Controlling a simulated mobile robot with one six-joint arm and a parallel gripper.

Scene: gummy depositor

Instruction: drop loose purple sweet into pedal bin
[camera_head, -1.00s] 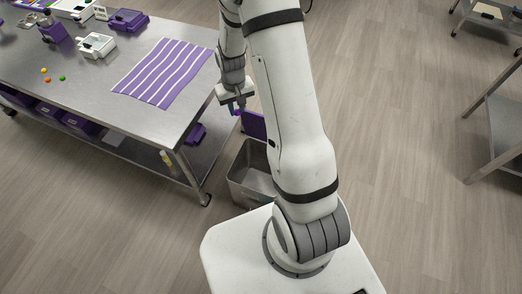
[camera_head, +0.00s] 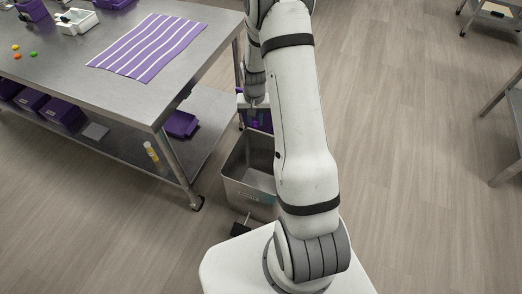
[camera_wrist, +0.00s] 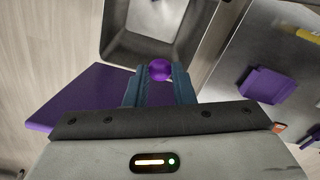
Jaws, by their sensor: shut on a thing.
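The purple sweet (camera_wrist: 160,70) is held between the fingertips of my gripper (camera_wrist: 160,84), which is shut on it. The gripper (camera_head: 255,108) also shows in the head view, at the far end of my arm, near the bin's back side. The pedal bin (camera_head: 240,190) is a grey metal box standing open on the floor, with a purple lid raised at its back (camera_wrist: 80,98) and a dark pedal (camera_head: 240,229) in front. In the wrist view the bin's opening (camera_wrist: 194,58) lies just beyond the sweet. My arm hides part of the bin in the head view.
A steel table (camera_head: 120,98) with a purple striped mat (camera_head: 150,47) stands left of the bin. Several small sweets lie on the tabletop.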

